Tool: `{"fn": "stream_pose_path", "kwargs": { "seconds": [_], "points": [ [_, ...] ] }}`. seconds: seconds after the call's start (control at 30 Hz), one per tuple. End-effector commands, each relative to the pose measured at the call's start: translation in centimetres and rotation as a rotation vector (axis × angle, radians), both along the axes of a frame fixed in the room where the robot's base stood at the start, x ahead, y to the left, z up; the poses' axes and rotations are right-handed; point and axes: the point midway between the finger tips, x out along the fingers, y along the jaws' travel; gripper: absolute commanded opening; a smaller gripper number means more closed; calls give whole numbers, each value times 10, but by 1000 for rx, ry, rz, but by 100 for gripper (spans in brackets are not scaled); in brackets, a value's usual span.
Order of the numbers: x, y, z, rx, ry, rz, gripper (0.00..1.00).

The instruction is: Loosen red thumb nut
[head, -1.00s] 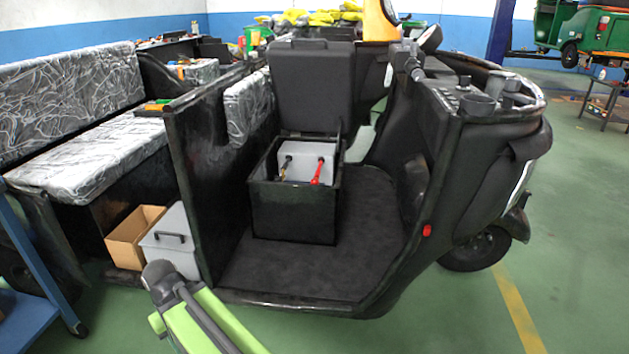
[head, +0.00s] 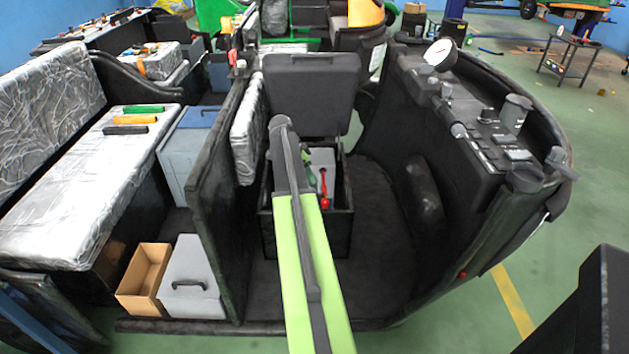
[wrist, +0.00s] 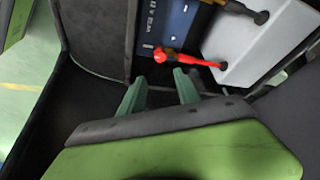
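The red terminal part (wrist: 166,55), with a red cable running right from it, lies on a blue battery (wrist: 170,25) in the wrist view. The thumb nut itself is too small to tell apart from it. In the head view the red part (head: 324,188) shows inside the open black box (head: 335,236) under the seat. My gripper (wrist: 160,77) is open, its two green fingers apart and pointing toward the red part. They appear short of it, with nothing between them. In the head view my arm hides most of the gripper and the box's left side.
A light grey block (wrist: 255,40) with dark cable ends sits beside the red part. The raised black seat lid (head: 313,85) stands behind the box. A black partition (head: 225,200) is on the left, the dashboard (head: 470,130) on the right. Open floor (head: 385,250) lies right of the box.

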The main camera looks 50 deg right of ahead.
Motion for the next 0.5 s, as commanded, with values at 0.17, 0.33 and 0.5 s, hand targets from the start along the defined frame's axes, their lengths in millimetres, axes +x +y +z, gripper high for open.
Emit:
{"fn": "stream_pose_path", "kwargs": {
  "seconds": [0.17,0.33,0.5],
  "points": [
    [-10,-10,-1,-6,-3,-30,39],
    [-16,-17,-15,-5,-3,-35,39],
    [-23,-28,-45,-4,-4,-39,39]
  ]
}}
